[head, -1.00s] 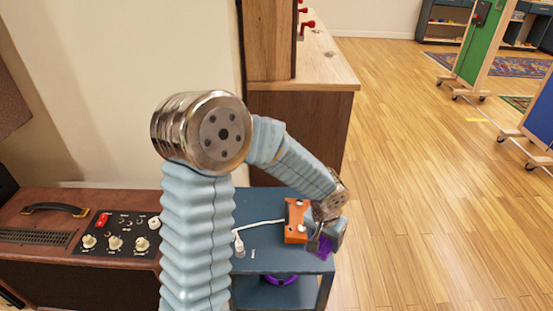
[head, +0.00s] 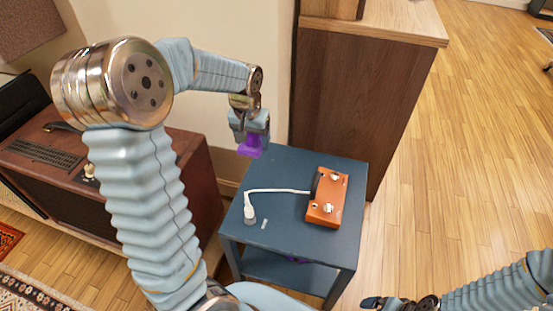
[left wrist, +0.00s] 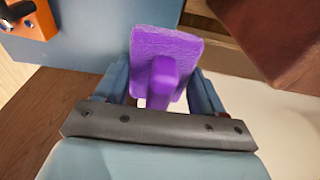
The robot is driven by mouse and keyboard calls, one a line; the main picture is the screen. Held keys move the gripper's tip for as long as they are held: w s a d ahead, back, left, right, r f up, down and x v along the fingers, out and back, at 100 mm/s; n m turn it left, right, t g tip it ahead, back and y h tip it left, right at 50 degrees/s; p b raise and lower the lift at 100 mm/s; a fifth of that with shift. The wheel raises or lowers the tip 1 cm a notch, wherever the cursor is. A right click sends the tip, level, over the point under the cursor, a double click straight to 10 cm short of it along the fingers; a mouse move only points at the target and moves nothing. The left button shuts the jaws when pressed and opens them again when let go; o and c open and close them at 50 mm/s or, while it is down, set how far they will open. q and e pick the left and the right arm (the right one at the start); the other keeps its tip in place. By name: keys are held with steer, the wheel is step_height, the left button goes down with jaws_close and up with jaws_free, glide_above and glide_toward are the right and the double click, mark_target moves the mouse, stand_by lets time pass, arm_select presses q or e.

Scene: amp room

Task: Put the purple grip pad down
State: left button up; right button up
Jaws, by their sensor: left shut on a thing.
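My left gripper (head: 250,138) is shut on the purple grip pad (head: 251,147). It holds the pad at the far left corner of the blue side table (head: 285,178). I cannot tell whether the pad is above the tabletop or just beyond its edge. In the left wrist view the pad (left wrist: 150,42) shows its flat face and a stub handle between the fingers (left wrist: 162,88). My right gripper (head: 398,303) is partly in view at the lower right, away from the table; its jaw opening is unclear.
An orange pedal (head: 328,197) sits on the table's right half. A white cable (head: 275,190) runs from it to a plug (head: 249,215). A brown amplifier (head: 185,175) stands left, a wooden cabinet (head: 350,100) behind. The table's back middle is clear.

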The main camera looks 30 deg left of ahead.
arm_select(q)
glide_above(277, 163)
steer(key=f, duration=0.6)
steer(key=shift+s+a+f+b, duration=0.1)
steer(key=shift+s+f+b, duration=0.1)
steer(key=shift+s+b, duration=0.1)
steer(key=f, duration=0.3)
steer(key=shift+w+f, duration=0.25)
steer(key=shift+f, duration=0.05)
steer(key=shift+s+f+b, duration=0.1)
steer(key=shift+f+b, duration=0.25)
steer(key=shift+b, duration=0.2)
